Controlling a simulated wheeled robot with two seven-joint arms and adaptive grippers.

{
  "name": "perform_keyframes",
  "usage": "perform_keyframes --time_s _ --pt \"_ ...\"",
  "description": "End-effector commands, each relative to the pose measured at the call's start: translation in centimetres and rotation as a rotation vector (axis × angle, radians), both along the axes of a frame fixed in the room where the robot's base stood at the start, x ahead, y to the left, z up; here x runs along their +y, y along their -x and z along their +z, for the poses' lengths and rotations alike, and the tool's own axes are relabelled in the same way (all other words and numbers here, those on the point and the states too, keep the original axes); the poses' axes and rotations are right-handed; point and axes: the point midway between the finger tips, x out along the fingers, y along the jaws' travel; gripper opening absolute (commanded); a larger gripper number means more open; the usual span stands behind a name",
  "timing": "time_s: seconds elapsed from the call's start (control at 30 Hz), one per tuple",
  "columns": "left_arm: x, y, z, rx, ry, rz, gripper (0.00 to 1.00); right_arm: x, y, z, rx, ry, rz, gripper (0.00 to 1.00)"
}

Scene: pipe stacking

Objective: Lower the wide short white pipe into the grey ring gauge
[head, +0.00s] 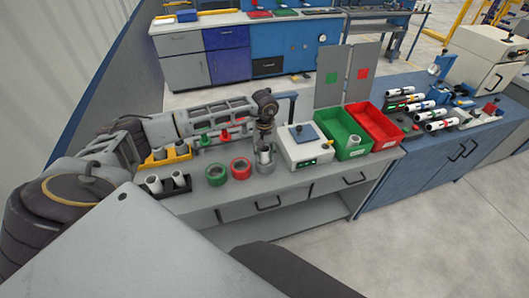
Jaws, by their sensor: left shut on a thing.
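My left gripper (264,142) points down over the front of the workbench, shut on the wide short white pipe (264,154). The pipe looks upright. The grey ring gauge (265,168) sits on the bench directly below it, near the front edge. The pipe's lower end meets the ring in the picture. I cannot tell at this size how deep it sits inside. My right gripper is not in view.
A red ring (241,168) and a green ring (216,174) stand left of the grey one. A white device (306,148) is close on the right, then green (343,136) and red bins (375,126).

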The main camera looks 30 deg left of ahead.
Motion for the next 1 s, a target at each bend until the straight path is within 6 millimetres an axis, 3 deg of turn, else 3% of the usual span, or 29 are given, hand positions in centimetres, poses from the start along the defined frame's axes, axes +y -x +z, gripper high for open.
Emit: perform_keyframes --time_s 0.3,0.33,0.53,1.0 --pt "0.01 -0.01 -0.02 0.000 0.000 0.000 0.17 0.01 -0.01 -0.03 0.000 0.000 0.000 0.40" --pt "0.01 -0.01 -0.02 0.000 0.000 0.000 0.41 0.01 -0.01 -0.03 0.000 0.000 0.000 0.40" --pt "0.01 -0.01 -0.02 0.000 0.000 0.000 0.65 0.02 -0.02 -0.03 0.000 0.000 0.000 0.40" --pt "0.00 -0.02 0.45 0.000 0.000 0.000 0.65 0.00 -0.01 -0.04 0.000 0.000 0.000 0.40"
